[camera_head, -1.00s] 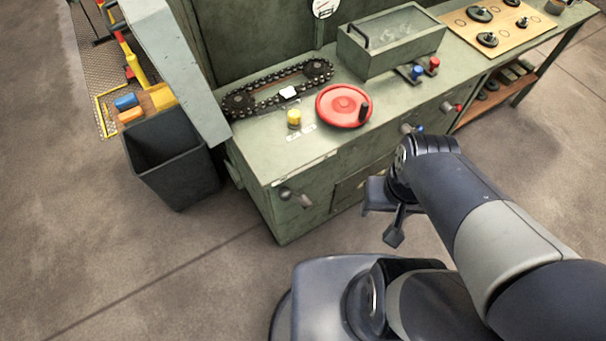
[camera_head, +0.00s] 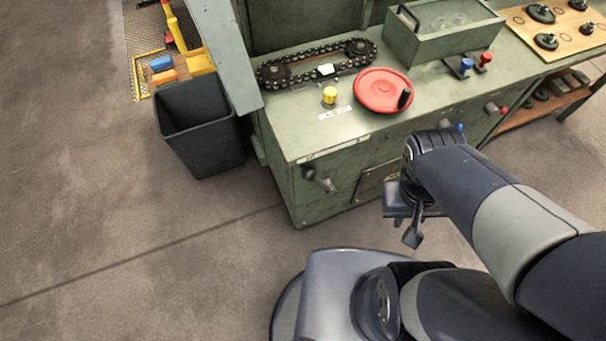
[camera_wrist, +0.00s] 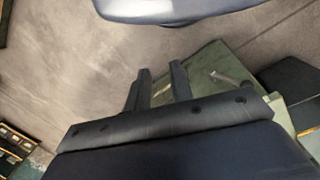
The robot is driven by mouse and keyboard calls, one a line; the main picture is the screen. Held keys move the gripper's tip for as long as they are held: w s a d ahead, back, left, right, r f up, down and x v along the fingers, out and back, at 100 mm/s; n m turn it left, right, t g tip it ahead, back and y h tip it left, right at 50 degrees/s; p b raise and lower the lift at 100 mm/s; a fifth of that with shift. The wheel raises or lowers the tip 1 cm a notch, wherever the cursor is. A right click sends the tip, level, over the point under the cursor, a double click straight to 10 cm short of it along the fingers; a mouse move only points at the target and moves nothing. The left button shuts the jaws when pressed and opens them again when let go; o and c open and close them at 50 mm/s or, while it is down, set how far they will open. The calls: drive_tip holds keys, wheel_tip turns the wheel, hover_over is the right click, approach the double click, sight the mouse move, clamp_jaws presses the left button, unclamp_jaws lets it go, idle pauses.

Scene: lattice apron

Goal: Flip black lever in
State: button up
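The black lever (camera_head: 318,178) sticks out from the front of the green cabinet (camera_head: 340,150), near its left corner. Its dark tip points down and right. A lever on the green cabinet also shows in the wrist view (camera_wrist: 222,77), small and greyish. My gripper (camera_head: 408,220) hangs in front of the cabinet, to the right of the black lever and apart from it. In the wrist view its two fingers (camera_wrist: 160,70) are spread with an empty gap between them.
Levers with blue (camera_head: 460,127) and red (camera_head: 503,110) tips sit further right on the front. On top are a red handwheel (camera_head: 380,88), a yellow knob (camera_head: 329,95) and a chain (camera_head: 300,70). A dark bin (camera_head: 200,130) stands left.

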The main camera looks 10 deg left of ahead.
wheel_tip(320, 180, down, 7)
drive_tip(key=n+h+b, duration=0.1)
drive_tip(key=b, duration=0.1)
drive_tip(key=n+h+b, duration=0.1)
drive_tip(key=b, duration=0.2)
drive_tip(key=shift+d+r+g+h, duration=0.15)
drive_tip(key=shift+g+h, duration=0.15)
clamp_jaws()
drive_tip(key=w+a+f+n+t+h+b, duration=0.35)
drive_tip(key=f+b, duration=0.25)
drive_tip(key=b, duration=0.2)
drive_tip(key=w+a+f+n+t+h+b, duration=0.2)
drive_tip(key=w+f+n+t+h+b, duration=0.25)
drive_tip(key=b, duration=0.45)
drive_tip(key=s+a+f+n+t+y+b, duration=0.2)
drive_tip(key=a+f+n+t+y+b, duration=0.2)
drive_tip(key=a, duration=0.7)
drive_tip(key=s+a+f+n+t+y+b, duration=0.3)
drive_tip(key=a+f+t+y+b, duration=0.4)
drive_tip(key=a+b, duration=0.3)
drive_tip(key=shift+s+a+f+n+t+y, duration=0.4)
drive_tip(key=shift+a+f+n+t, duration=0.15)
drive_tip(key=shift+n+t, duration=0.3)
